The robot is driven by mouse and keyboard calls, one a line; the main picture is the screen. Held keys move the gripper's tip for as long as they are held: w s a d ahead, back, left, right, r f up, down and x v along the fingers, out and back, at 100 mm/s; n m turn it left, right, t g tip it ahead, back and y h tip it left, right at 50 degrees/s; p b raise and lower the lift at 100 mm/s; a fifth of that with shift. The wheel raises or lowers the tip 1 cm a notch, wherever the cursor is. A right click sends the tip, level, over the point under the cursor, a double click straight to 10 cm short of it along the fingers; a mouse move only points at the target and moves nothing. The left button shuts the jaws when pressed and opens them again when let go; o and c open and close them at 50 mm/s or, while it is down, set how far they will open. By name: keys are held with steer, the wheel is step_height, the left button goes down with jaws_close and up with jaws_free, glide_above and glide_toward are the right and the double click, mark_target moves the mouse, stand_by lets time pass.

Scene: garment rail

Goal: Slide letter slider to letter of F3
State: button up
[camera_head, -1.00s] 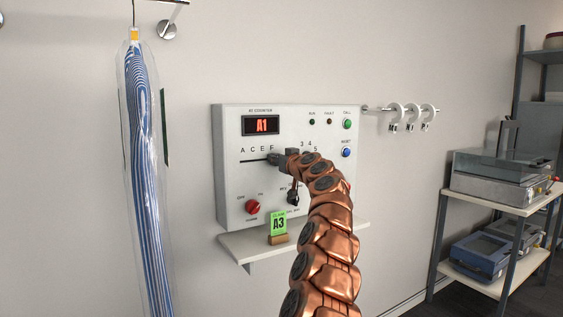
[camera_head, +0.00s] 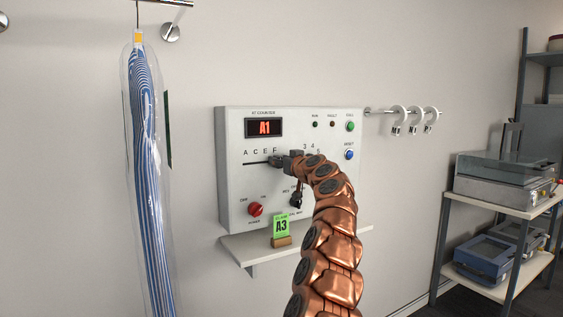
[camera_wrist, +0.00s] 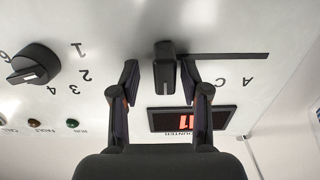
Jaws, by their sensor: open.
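A green card (camera_head: 281,225) below reads A3. In the wrist view, which is upside down, the dark letter slider knob (camera_wrist: 165,72) sits at one end of the visible slot (camera_wrist: 225,55), past the letter C, on the side away from A. My gripper (camera_wrist: 158,66) is open, with one finger on each side of the knob. Small gaps show between knob and fingers. In the head view my gripper (camera_head: 284,160) hides the letters after F and much of the knob.
A black number dial (camera_wrist: 35,65) is beside the slider in the wrist view. A red switch (camera_head: 255,209), green button (camera_head: 350,126) and blue button (camera_head: 349,154) are on the panel. A small shelf (camera_head: 250,246) juts out below. A bagged striped garment (camera_head: 147,170) hangs at left.

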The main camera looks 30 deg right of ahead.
steer(key=s, duration=1.2)
stand_by(1.5)
